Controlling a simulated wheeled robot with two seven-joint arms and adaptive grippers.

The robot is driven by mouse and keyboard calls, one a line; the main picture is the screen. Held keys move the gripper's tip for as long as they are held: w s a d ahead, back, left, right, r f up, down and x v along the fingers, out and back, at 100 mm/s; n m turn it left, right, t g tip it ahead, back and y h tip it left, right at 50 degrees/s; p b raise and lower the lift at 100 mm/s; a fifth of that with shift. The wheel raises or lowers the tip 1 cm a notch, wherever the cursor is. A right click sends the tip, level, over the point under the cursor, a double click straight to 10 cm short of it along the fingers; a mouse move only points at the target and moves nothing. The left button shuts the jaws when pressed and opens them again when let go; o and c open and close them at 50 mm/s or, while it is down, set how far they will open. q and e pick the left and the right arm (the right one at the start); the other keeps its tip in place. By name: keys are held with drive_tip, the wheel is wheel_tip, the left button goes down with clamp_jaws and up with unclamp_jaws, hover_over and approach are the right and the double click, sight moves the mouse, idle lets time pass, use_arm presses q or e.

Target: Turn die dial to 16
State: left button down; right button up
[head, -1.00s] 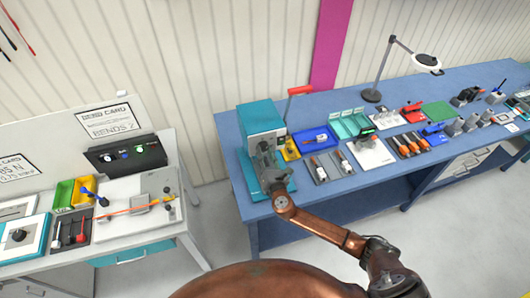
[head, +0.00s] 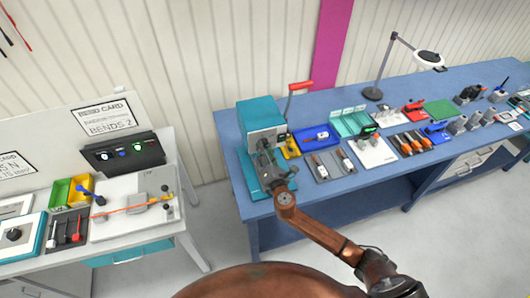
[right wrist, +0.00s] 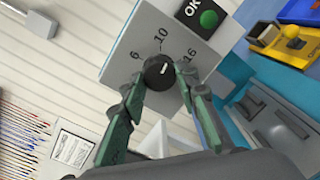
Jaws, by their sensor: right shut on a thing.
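The die dial (right wrist: 157,71) is a black round knob with a white mark on a light grey panel (right wrist: 125,62), marked 6, 10 and 16. The white mark points up and right, seemingly between 10 and 16. My right gripper (right wrist: 160,88) has its green fingers on either side of the knob and is shut on it. In the head view my right gripper (head: 268,160) is at the front of the teal machine (head: 259,117) and hides the dial there. My left gripper is in neither view.
A green button marked OK (right wrist: 208,18) sits beside the dial. The machine stands on a blue bench (head: 320,192), with a blue tray (head: 315,137) and tool holders to its right. A white bench (head: 130,238) stands at left. Floor lies open between the benches.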

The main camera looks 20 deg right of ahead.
drive_tip(key=shift+r+m+b, duration=0.1)
drive_tip(key=shift+m+b, duration=1.35)
drive_tip(key=shift+m, duration=2.55)
drive_tip(key=o, duration=1.1)
drive_tip(key=shift+o, duration=0.2)
drive_tip(key=s, duration=1.2)
drive_tip(key=shift+r, duration=0.25)
